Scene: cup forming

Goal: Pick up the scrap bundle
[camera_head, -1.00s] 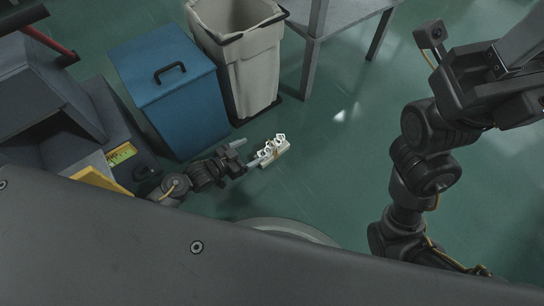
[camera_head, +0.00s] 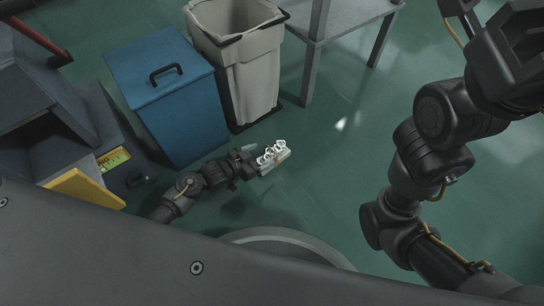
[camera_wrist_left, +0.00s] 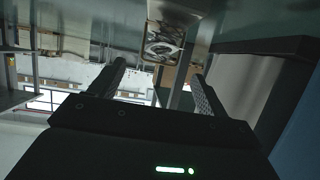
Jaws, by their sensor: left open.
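The scrap bundle (camera_head: 276,157) is a small pale block with white rings on top, low in front of the bins in the head view. It also shows in the left wrist view (camera_wrist_left: 165,38), at the top, beyond the fingertips and roughly in line with the gap between them. My left gripper (camera_head: 250,161) is open at the bundle's left end; I cannot tell whether a finger touches it. Its two dark fingers stand apart in the left wrist view (camera_wrist_left: 160,78), with nothing seen held between them. My right arm crosses the right side; its fingers are not visible.
A blue lidded bin (camera_head: 170,95) and an open light-grey bin (camera_head: 243,65) stand just behind the bundle. A grey table (camera_head: 345,18) is at the back. A dark machine with a yellow panel (camera_head: 85,187) is at left. Green floor (camera_head: 330,190) is clear right of the bundle.

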